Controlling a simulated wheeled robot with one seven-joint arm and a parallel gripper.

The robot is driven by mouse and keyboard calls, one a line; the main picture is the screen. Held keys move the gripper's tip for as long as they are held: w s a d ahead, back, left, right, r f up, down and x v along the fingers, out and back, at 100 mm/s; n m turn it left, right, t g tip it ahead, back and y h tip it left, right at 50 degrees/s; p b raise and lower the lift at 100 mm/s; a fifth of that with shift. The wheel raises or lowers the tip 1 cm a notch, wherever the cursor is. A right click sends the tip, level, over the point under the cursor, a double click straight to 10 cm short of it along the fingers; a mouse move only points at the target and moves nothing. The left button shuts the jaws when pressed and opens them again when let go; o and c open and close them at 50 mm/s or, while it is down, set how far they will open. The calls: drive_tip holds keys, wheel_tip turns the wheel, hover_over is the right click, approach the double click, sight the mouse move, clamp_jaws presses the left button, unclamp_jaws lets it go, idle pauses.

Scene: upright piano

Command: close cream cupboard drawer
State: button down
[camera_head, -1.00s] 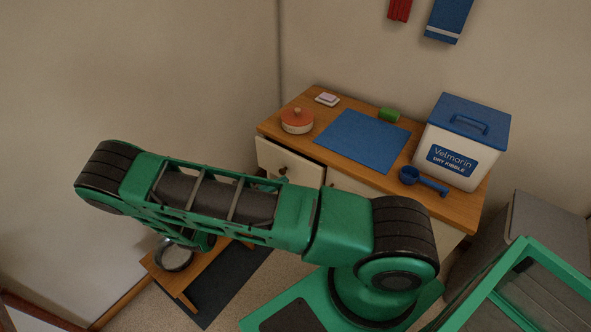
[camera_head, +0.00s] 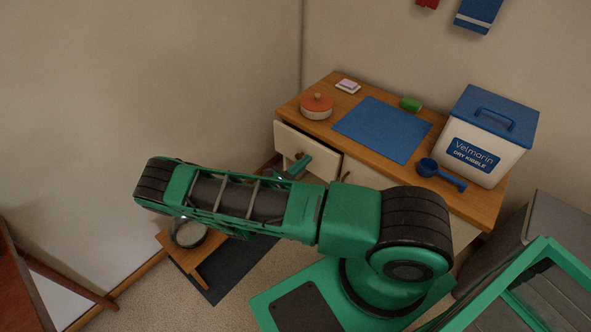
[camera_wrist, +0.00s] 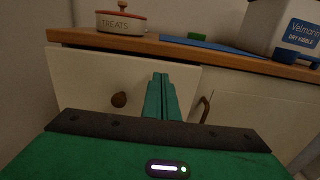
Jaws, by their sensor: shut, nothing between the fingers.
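The cream cupboard (camera_head: 360,175) has a wooden top, and its cream drawer (camera_head: 289,137) is at the upper left. The drawer front (camera_wrist: 80,78) fills the left of the wrist view, with a dark round knob (camera_wrist: 118,100). The drawer appears to stand slightly out from the cupboard, though the exact gap is hard to tell. My gripper (camera_wrist: 160,82) is shut and empty, its fingers pointing at the drawer front to the right of the knob. In the head view my gripper (camera_head: 298,168) is at the drawer, partly hidden by my arm. Contact cannot be told.
On the top are a treats jar (camera_head: 316,107), a blue mat (camera_head: 382,129), a blue scoop (camera_head: 440,174) and a kibble bin (camera_head: 487,140). A cupboard door with a curved handle (camera_wrist: 205,108) is right of the drawer. A low wooden stand (camera_head: 208,262) is on the floor.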

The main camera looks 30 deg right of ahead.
sight(318, 149)
drive_tip(key=shift+x, duration=2.6)
drive_tip(key=shift+w, duration=0.1)
